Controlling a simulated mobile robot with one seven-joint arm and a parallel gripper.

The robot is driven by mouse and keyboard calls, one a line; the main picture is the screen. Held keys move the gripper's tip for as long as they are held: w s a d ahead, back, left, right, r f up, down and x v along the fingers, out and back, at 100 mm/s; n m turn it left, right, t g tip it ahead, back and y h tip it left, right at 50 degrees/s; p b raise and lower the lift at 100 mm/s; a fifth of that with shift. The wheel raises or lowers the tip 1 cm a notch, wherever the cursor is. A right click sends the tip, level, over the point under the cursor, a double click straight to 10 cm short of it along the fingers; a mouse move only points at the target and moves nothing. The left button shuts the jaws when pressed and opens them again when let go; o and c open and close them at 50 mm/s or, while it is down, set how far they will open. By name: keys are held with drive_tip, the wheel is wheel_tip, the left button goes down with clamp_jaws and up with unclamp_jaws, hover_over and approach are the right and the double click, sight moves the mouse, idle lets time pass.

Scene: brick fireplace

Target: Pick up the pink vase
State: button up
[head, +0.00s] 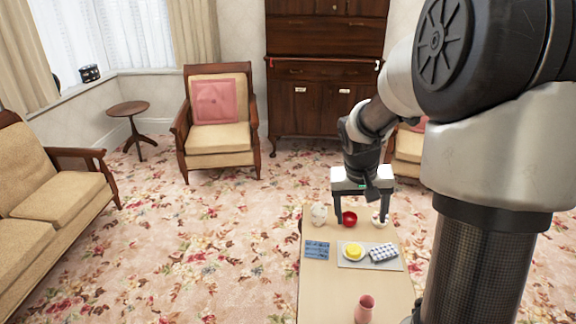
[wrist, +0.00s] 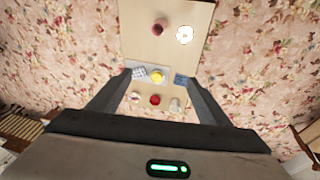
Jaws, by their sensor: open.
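The pink vase (head: 364,309) stands upright near the front of a light wooden table (head: 330,290). It also shows near the top of the wrist view (wrist: 160,26), seen from above. My gripper (head: 361,221) is open, fingers pointing down, over the far end of the table and well away from the vase. In the wrist view the gripper's fingers (wrist: 160,78) are spread wide with nothing held between them.
A red bowl (head: 349,218) and a whitish round object (head: 319,213) sit near my gripper. A yellow item (head: 354,250), a white gridded item (head: 383,253) and a blue patterned item (head: 317,250) lie mid-table. Armchairs stand beyond.

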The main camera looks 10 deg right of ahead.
drive_tip(key=m+g+y+b, duration=0.1)
drive_tip(key=g+y+b, duration=0.1)
drive_tip(key=b, duration=0.2)
approach(365, 299)
drive_tip(key=shift+m, duration=0.3)
wheel_tip(365, 299, down, 8)
drive_tip(key=b, duration=0.3)
drive_tip(key=shift+s+d, duration=0.1)
drive_tip(key=shift+s+d+f+b, duration=0.15)
drive_tip(key=shift+f+b, duration=0.1)
drive_tip(key=shift+f, duration=0.75)
drive_tip(key=shift+s+a+f+b, duration=0.1)
drive_tip(key=shift+f+b, duration=0.15)
drive_tip(key=shift+f, duration=0.7)
drive_tip(key=shift+s+d+f+b, duration=0.15)
drive_tip(key=shift+f+b, duration=0.1)
drive_tip(key=shift+f, duration=0.75)
drive_tip(key=shift+c, duration=0.4)
drive_tip(key=c, duration=1.2)
drive_tip(key=shift+r, duration=0.1)
